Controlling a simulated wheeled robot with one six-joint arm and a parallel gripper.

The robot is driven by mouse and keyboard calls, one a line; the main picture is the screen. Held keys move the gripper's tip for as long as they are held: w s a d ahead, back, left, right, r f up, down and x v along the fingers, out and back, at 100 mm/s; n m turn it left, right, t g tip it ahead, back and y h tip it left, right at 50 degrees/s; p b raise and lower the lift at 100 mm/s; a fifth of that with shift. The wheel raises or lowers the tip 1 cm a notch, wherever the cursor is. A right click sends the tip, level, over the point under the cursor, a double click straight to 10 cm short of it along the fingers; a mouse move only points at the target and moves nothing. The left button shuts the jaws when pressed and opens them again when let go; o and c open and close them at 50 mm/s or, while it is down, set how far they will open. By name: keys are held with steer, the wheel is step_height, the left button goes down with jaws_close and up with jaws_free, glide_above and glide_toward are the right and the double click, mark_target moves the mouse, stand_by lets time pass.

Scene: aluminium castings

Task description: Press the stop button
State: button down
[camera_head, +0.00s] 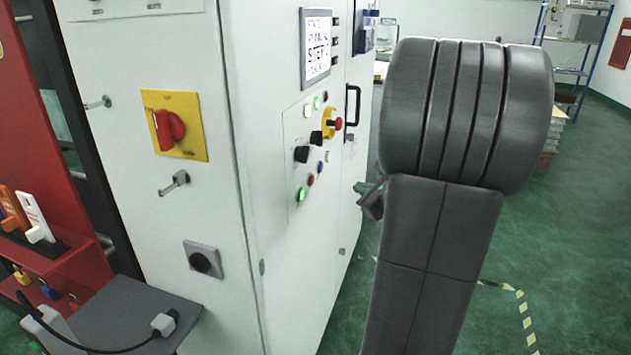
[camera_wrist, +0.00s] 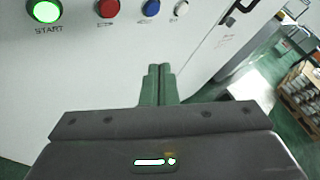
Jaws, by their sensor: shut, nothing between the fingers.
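The control cabinet's side panel carries a lit green button (camera_head: 301,194), marked START in the wrist view (camera_wrist: 44,10). Beside it is a small red button (camera_head: 310,180), also near the top of the wrist view (camera_wrist: 109,7); its label is too small to read. A larger red mushroom button on a yellow base (camera_head: 338,124) sits higher on the panel. My gripper (camera_wrist: 160,70) has its green fingers together and empty, below the button row in the wrist view and apart from the buttons. In the head view my arm hides most of it.
A blue button (camera_wrist: 150,7) and a white button (camera_wrist: 181,7) continue the row. Black knobs (camera_head: 301,154) and a display (camera_head: 317,48) are higher up. A black door handle (camera_head: 353,105) projects farther along the cabinet. A red rotary switch (camera_head: 168,128) is on the near face. Green floor lies open at right.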

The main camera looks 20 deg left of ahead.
mark_target(311, 180)
steer(key=shift+a, duration=0.1)
steer(key=a, duration=0.8)
steer(key=shift+w+a, duration=0.15)
steer(key=shift+a, duration=0.15)
steer(key=shift+a, duration=0.1)
stand_by(1.8)
steer(key=shift+a, duration=0.3)
steer(key=shift+a, duration=0.45)
stand_by(0.6)
steer(key=shift+d, duration=0.15)
steer(key=shift+d+b, duration=0.3)
steer(key=shift+d, duration=0.35)
